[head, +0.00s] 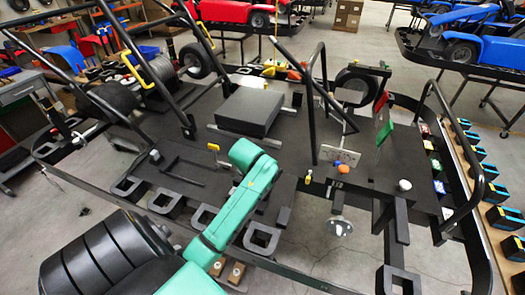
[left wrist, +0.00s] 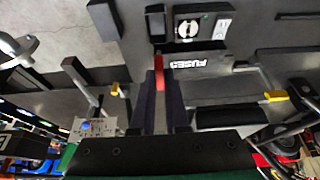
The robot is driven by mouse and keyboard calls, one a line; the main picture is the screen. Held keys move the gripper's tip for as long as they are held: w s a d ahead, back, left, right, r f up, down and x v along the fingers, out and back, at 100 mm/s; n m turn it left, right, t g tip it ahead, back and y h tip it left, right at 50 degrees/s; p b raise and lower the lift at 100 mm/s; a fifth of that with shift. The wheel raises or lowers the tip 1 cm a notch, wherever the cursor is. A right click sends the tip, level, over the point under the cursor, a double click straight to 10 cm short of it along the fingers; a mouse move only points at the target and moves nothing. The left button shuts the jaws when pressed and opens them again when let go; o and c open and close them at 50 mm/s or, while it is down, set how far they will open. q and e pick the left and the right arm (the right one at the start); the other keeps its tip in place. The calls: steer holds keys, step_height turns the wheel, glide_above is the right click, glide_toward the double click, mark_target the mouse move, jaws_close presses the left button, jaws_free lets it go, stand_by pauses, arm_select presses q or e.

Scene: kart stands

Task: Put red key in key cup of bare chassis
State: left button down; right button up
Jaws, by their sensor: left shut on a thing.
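The red key (left wrist: 159,68) is between the fingertips of my left gripper (left wrist: 161,82) in the left wrist view. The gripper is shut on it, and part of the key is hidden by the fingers. The key is in front of a dark panel, near a small black block (left wrist: 155,21); I cannot tell whether they touch. The bare chassis (head: 185,172) fills the middle of the head view as a black frame with a flat deck. My left arm reaches over it, and its gripper is hidden there. I cannot pick out the key cup for certain. My right gripper is not in view.
A round dial (left wrist: 187,29) and a FUSES label (left wrist: 201,61) are beside the key. A black box (head: 249,112) sits on the deck. Roll bars (head: 316,105) rise from the chassis.

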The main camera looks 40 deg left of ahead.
arm_select(q)
steer(key=shift+s+d+r, duration=0.1)
steer(key=shift+s, duration=0.3)
steer(key=shift+f, duration=0.2)
steer(key=x, duration=0.1)
steer(key=b+x, duration=0.1)
steer(key=x, duration=0.1)
steer(key=shift+w+d, duration=0.15)
steer(key=shift+w, duration=0.15)
steer(key=shift+s+f, duration=0.1)
steer(key=shift+f, duration=0.15)
steer(key=shift+s+f+b, duration=0.3)
steer(key=shift+f+b, duration=0.05)
steer(key=shift+f, duration=0.7)
steer(key=shift+w+f+b, duration=0.15)
steer(key=shift+f+b, duration=0.35)
steer(key=shift+f, duration=0.6)
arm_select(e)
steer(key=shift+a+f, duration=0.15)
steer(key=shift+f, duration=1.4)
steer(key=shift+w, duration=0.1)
